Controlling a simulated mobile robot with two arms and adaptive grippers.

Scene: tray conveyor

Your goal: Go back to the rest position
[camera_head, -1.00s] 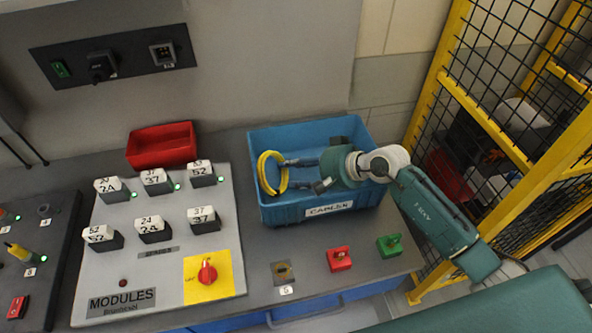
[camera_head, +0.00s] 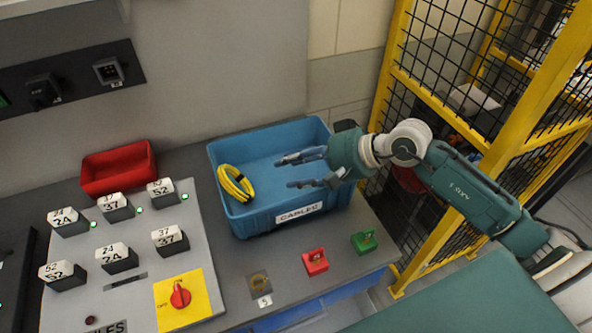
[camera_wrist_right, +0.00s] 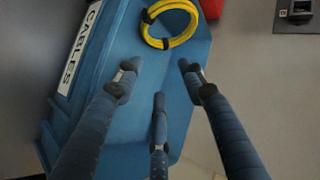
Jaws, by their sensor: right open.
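My right gripper (camera_head: 290,172) is open and empty. It hangs over the right part of the blue bin (camera_head: 262,222), which carries a "CABLES" label. A coiled yellow cable (camera_head: 236,184) lies in the left end of the bin, apart from my fingers. In the right wrist view, my spread fingers (camera_wrist_right: 155,85) point over the blue bin (camera_wrist_right: 115,45). The yellow cable (camera_wrist_right: 172,42) lies beyond the fingertips there. My left gripper is not in view.
A red bin (camera_head: 118,170) stands left of the blue one. A panel with several numbered modules (camera_head: 117,257) and a red knob (camera_head: 180,295) is at the left. Red (camera_head: 315,262) and green (camera_head: 364,241) blocks sit in front. A yellow-framed mesh fence (camera_head: 440,75) stands at the right.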

